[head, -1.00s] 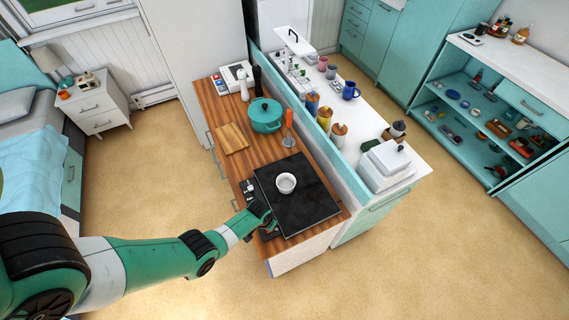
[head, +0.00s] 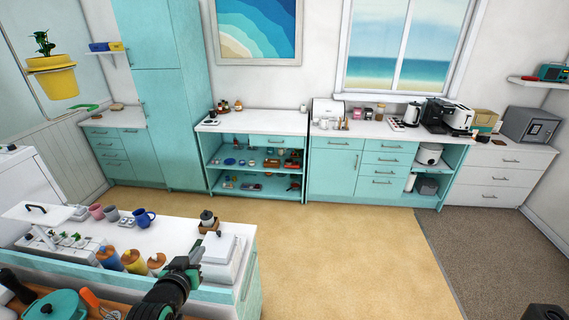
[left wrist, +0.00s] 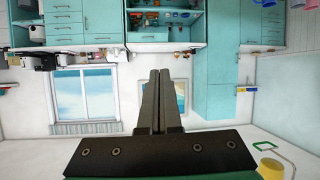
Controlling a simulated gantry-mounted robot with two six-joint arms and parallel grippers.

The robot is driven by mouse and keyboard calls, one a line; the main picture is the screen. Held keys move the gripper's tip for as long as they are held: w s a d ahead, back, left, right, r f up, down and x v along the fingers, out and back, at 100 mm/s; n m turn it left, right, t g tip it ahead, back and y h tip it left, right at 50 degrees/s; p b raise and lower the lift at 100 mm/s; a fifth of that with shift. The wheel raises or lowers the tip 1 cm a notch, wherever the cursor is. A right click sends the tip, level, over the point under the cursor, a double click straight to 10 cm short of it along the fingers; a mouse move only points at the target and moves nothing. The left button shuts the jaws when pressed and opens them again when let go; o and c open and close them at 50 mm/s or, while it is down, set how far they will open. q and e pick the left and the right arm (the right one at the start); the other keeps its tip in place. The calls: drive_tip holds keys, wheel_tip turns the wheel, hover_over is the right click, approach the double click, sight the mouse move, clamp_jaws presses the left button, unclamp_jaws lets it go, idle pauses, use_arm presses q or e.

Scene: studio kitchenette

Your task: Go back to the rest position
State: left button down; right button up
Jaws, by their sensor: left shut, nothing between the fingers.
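My left gripper (head: 193,257) is raised in front of the white-topped counter (head: 172,236) in the head view, beside the white box-shaped appliance at its right end. In the left wrist view its two fingers (left wrist: 160,75) are pressed together with nothing between them. That view is upside down and shows the far wall, window and cabinets. At the lower right edge of the head view a dark piece (head: 543,312) shows, which may be part of my right arm. My right gripper does not show.
An open teal shelf unit (head: 207,160) and cabinets line the far wall. The sandy floor (head: 345,255) between is clear.

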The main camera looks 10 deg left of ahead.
use_arm(q)
drive_tip(key=s+d+r+m+t+h, duration=0.1)
drive_tip(key=d+r+t, duration=0.15)
drive_tip(key=r, duration=0.75)
drive_tip(key=s+d+r+t, duration=0.2)
drive_tip(key=r+t, duration=0.1)
drive_tip(key=r, duration=0.7)
drive_tip(key=s+d+r+m+t+h, duration=0.1)
drive_tip(key=d+r+t, duration=0.15)
drive_tip(key=r, duration=0.75)
drive_tip(key=s+d+r+t+h, duration=0.15)
drive_tip(key=s+r+t, duration=0.55)
drive_tip(key=s+r, duration=1.05)
wheel_tip(320, 180, down, 61)
drive_tip(key=b, duration=6)
drive_tip(key=shift+s+d+m+g, duration=0.2)
drive_tip(key=shift+s+m+g, duration=0.1)
drive_tip(key=shift+m, duration=0.1)
